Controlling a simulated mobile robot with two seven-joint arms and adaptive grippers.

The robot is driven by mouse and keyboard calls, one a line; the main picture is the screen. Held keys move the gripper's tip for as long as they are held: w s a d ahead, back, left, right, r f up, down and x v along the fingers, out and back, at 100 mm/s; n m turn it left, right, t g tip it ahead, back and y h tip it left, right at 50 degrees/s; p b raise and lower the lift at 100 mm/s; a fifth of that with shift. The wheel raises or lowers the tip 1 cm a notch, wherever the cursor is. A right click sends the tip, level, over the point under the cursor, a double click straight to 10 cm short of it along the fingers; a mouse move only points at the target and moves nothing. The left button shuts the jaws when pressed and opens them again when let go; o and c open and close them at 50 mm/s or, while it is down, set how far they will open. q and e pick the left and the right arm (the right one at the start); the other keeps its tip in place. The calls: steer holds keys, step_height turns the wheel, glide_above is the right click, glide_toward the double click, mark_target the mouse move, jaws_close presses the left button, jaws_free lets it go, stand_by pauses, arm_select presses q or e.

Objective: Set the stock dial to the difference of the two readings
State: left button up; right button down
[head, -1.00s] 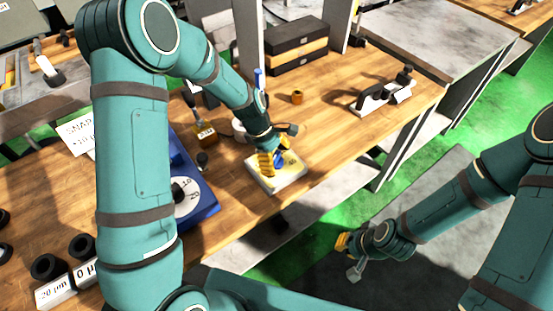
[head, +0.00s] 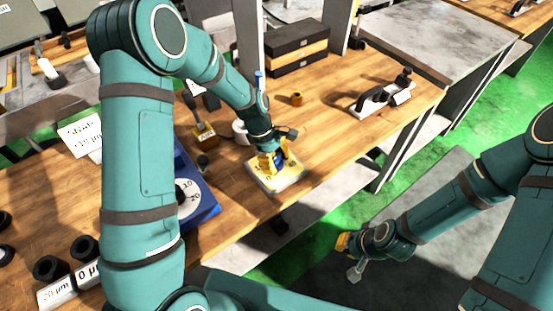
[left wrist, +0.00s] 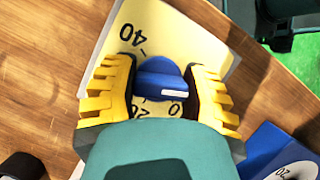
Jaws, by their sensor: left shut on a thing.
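The stock dial is a pale yellow plate (head: 290,181) on the wooden bench, with a blue knob that shows in the left wrist view (left wrist: 160,82). The plate carries the marks 0, 20 and 40. A white line on the knob points right, a little above the 0. My left gripper (head: 272,160) comes down over the dial, its yellow fingers shut on the knob from both sides, as the left wrist view shows (left wrist: 165,88). A blue gauge (head: 208,205) with a white numbered face stands left of the dial, partly behind my left arm. My right gripper (head: 347,245) hangs beyond the bench edge; its finger opening is unclear.
Black rings (head: 48,268) with labelled white blocks stand at the front left. A brass-coloured block (head: 204,135) and a small orange cylinder (head: 296,99) stand behind the dial. A black-handled tool (head: 385,95) lies at the right. Bare wood lies right of the dial.

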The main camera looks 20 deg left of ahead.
arm_select(q)
steer(key=m+g+p, duration=0.1)
steer(key=m, duration=0.2)
steer(key=shift+m, duration=0.3)
steer(key=m+g+y+p, duration=0.1)
steer(key=m, duration=0.2)
steer(key=shift+m, duration=0.3)
steer(key=m+g+y, duration=0.1)
steer(key=m+y, duration=0.1)
steer(key=m, duration=0.2)
steer(key=shift+s+m, duration=0.1)
steer(key=shift+m, duration=0.2)
steer(key=m+y, duration=0.1)
steer(key=m, duration=0.3)
steer(key=shift+m+y, duration=0.3)
steer(key=shift+y, duration=0.1)
steer(key=m, duration=0.2)
steer(key=m+y, duration=0.1)
steer(key=m, duration=0.1)
steer(key=shift+a+y, duration=0.1)
steer(key=shift+y, duration=0.2)
steer(key=m+t+y, duration=0.1)
steer(key=m, duration=0.4)
steer(key=m+t+y, duration=0.1)
steer(key=m+t, duration=0.1)
steer(key=m, duration=0.2)
steer(key=shift+a+f, duration=0.1)
steer(key=shift+m+t+b, duration=0.5)
steer(key=shift+m+t, duration=0.3)
steer(key=shift+m, duration=1.6)
